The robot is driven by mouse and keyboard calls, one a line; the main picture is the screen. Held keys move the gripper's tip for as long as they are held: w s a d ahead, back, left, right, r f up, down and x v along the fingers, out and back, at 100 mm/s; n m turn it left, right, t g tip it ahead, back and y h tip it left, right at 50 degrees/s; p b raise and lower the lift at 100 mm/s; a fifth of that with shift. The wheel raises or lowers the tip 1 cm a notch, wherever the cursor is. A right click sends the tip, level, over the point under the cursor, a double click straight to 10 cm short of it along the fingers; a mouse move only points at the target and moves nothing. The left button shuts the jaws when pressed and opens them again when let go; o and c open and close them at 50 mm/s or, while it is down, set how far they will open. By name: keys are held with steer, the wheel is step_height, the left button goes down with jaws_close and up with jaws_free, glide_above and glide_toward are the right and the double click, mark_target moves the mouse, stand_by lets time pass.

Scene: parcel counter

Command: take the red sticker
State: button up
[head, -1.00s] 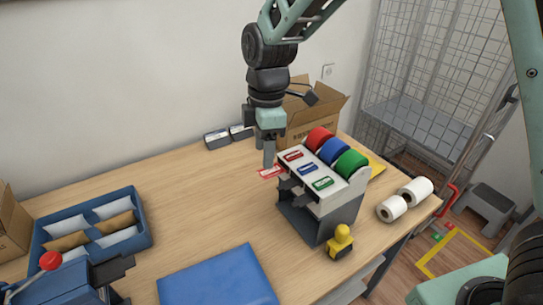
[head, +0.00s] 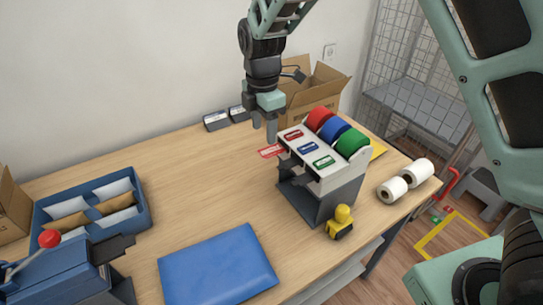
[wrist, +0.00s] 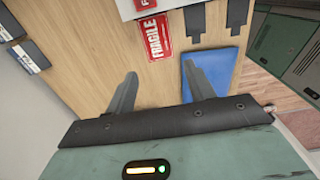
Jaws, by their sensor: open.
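The red sticker (head: 271,151) is a small red and white label at the left end of the dispenser's red lane. In the wrist view the sticker (wrist: 158,38) reads FRAGILE and reaches out from the dispenser's white edge. The dispenser (head: 328,180) carries red, blue and green rolls with matching labels. My gripper (head: 264,131) points down over the sticker, open and empty. In the wrist view my gripper (wrist: 159,68) has its two fingers apart, with the sticker ahead of the gap and roughly in line with it. How high the fingertips are above it is hard to tell.
A blue pad (head: 218,268) lies at the front, and a blue tray (head: 145,214) of envelopes at left. A cardboard box (head: 318,92) stands behind. The middle of the table is clear.

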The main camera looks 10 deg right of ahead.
mark_target(264, 154)
steer(key=shift+f+b, duration=1.95)
steer(key=shift+f, duration=1.35)
steer(key=c, duration=0.5)
